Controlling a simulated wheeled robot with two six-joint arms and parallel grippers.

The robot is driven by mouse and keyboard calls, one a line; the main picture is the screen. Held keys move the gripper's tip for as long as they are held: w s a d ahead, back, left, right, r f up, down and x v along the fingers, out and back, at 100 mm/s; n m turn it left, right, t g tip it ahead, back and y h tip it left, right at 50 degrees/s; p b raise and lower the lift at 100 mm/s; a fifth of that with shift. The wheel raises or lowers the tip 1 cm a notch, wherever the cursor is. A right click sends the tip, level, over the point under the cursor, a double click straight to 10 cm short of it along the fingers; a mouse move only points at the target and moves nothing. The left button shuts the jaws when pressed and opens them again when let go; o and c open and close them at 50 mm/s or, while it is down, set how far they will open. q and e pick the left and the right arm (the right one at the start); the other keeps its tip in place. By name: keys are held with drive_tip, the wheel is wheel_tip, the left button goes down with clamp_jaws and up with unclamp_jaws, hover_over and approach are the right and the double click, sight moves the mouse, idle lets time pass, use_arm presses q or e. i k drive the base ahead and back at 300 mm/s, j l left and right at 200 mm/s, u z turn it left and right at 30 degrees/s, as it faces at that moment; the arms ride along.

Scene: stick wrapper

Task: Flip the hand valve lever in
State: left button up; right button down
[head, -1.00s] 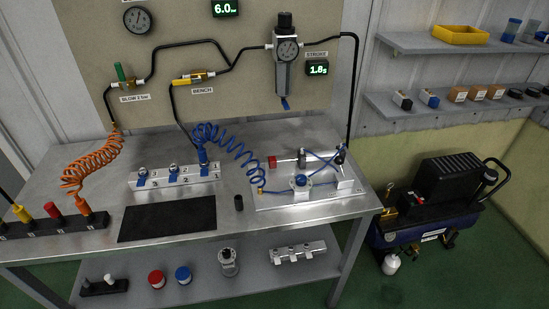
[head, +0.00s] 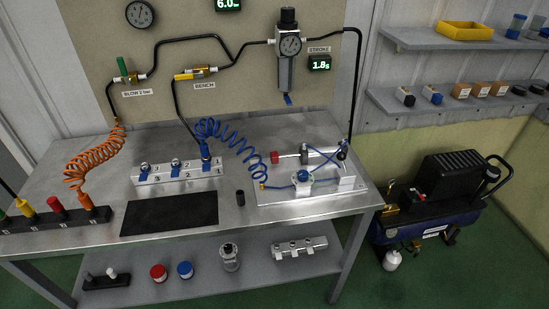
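A white plate (head: 267,198) lies on the right of the steel bench in the head view. It carries a small valve block with a round blue top (head: 303,176), a cylinder with a red end block (head: 275,157) and crossing blue tubes. A lever on this valve is too small to make out. On the wall panel, a brass valve labelled BENCH has a yellow lever (head: 187,76) lying along the pipe. The valve labelled BLOW 2 bar has a green lever (head: 121,64) standing upright. Neither of my grippers is in view.
A coiled blue hose (head: 240,142) runs from the numbered manifold (head: 152,180) to the white plate. A black mat (head: 170,214) and a small black cylinder (head: 240,198) lie in front. A regulator (head: 287,65) hangs above. A compressor (head: 430,213) stands right of the bench.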

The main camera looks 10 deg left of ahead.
sight(341, 156)
drive_tip(key=k+j+z, duration=0.1)
drive_tip(key=j+z, duration=0.25)
drive_tip(key=k+j+z, duration=0.1)
drive_tip(key=j+z, duration=0.25)
drive_tip(key=k+j+z, duration=0.15)
drive_tip(key=j+z, duration=0.2)
